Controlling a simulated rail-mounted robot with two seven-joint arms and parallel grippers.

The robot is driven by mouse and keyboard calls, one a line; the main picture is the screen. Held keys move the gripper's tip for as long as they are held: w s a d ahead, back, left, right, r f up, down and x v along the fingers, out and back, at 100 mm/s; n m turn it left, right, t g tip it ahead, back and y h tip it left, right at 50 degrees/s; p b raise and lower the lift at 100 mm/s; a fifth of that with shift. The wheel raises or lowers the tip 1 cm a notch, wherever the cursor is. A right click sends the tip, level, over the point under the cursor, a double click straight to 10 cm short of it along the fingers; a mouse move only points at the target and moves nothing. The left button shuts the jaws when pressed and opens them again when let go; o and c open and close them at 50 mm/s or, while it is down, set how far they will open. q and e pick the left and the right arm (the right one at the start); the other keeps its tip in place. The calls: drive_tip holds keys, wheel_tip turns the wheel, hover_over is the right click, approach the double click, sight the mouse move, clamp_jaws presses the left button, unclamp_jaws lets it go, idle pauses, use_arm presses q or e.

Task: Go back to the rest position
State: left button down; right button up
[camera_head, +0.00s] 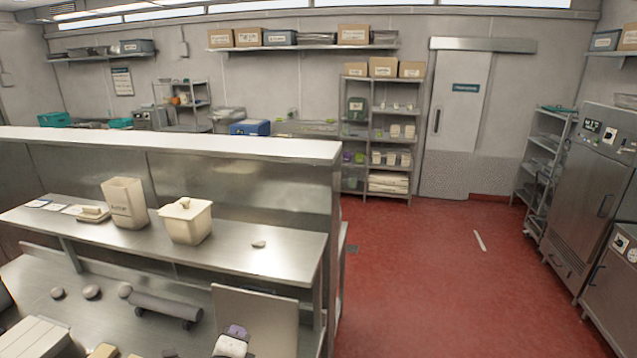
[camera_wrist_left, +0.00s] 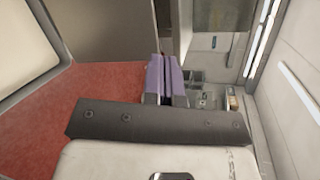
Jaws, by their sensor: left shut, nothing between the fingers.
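My left gripper (camera_head: 237,331) shows at the bottom of the head view, with purple fingers and a white body, in front of a grey upright panel. In the left wrist view its two purple fingers (camera_wrist_left: 165,78) lie side by side, shut, with nothing held. My right gripper is not in view. No mixing kettle can be made out in either view.
A steel workbench (camera_head: 275,262) with a raised shelf fills the left. A grey cylinder (camera_head: 165,305) lies below.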

use_arm(q)
drive_tip(key=s+d+r+n, duration=0.2)
drive_tip(key=s+r+n, duration=0.75)
drive_tip(key=n, duration=0.25)
drive_tip(key=s+a+f+n+g+p, duration=0.1)
drive_tip(key=s+a+f+n+g, duration=0.1)
drive_tip(key=s+f, duration=0.7)
drive_tip(key=s+a+f+n+g+p, duration=0.2)
drive_tip(key=s+f+g, duration=0.3)
drive_tip(key=s+f, duration=0.3)
drive_tip(key=s+a+f+n+g+p, duration=0.2)
drive_tip(key=s+f+n+g, duration=0.2)
drive_tip(key=s+f, duration=0.5)
drive_tip(key=s, duration=0.5)
drive_tip(key=shift+s+a+f+h, duration=0.3)
drive_tip(key=shift+f+h, duration=0.05)
drive_tip(key=shift+h, duration=0.05)
drive_tip(key=shift+a, duration=0.1)
